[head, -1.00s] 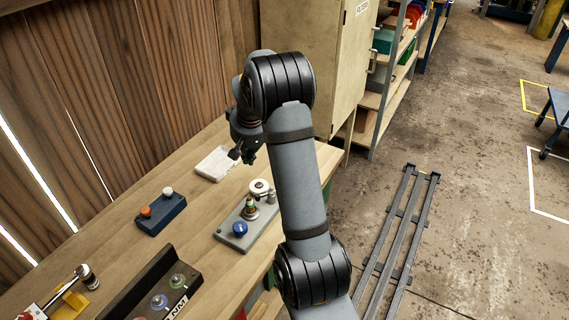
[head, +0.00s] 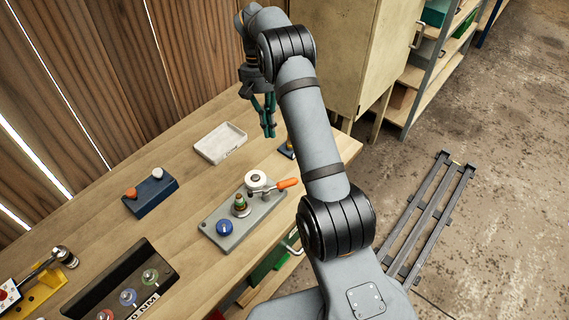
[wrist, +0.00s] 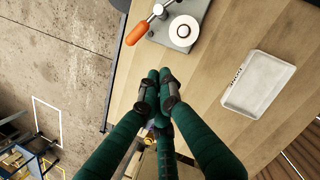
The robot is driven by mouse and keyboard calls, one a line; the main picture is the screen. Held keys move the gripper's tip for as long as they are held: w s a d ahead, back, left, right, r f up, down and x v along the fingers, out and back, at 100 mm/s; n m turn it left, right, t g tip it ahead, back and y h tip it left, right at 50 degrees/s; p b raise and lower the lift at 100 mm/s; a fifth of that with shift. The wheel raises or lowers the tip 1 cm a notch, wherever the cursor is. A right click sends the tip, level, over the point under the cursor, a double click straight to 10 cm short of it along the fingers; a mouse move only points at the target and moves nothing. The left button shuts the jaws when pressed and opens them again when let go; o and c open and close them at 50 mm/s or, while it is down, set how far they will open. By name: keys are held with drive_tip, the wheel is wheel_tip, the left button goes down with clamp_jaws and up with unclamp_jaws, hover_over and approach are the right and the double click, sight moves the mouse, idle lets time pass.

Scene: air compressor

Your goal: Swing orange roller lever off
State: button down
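The orange lever handle (head: 288,183) sticks out to the right from a metal arm beside a white roller (head: 257,179). Both are on a grey base plate (head: 216,214) near the table's front edge. In the wrist view the orange handle (wrist: 137,34) is at the top, left of the roller (wrist: 183,31). My gripper (head: 269,132) is above the table behind the lever, apart from it, fingers pointing down. In the wrist view its green fingers (wrist: 160,78) come together at the tips, with nothing seen between them.
A blue knob (head: 224,227) and a stacked post (head: 240,204) stand on the same plate. A white tray (head: 220,143) and a blue two-button box (head: 150,195) lie on the wooden table (head: 195,185). A dark object (head: 287,150) stands near the far edge. A cabinet (head: 362,50) is behind.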

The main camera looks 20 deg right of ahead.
sight(291, 183)
drive_tip(key=s+d+f+p, duration=0.2)
drive_tip(key=s+f, duration=0.4)
drive_tip(key=f, duration=0.4)
drive_tip(key=shift+f+p, duration=0.3)
drive_tip(key=shift+p, duration=0.1)
drive_tip(key=shift+s, duration=0.1)
drive_tip(key=shift+s+d+m+y+b, duration=0.3)
drive_tip(key=shift+s+m+b, duration=0.2)
drive_tip(key=shift+m+b, duration=0.4)
drive_tip(key=shift+s+d+f+m+y+b, duration=0.15)
drive_tip(key=shift+s+d+m+y+b, duration=0.15)
drive_tip(key=shift+s+m+b, duration=0.45)
drive_tip(key=shift+s+d+m+y+b, duration=0.1)
drive_tip(key=shift+s+m+y+b, duration=0.5)
drive_tip(key=shift+m+b, duration=1)
drive_tip(key=shift+s+r, duration=0.2)
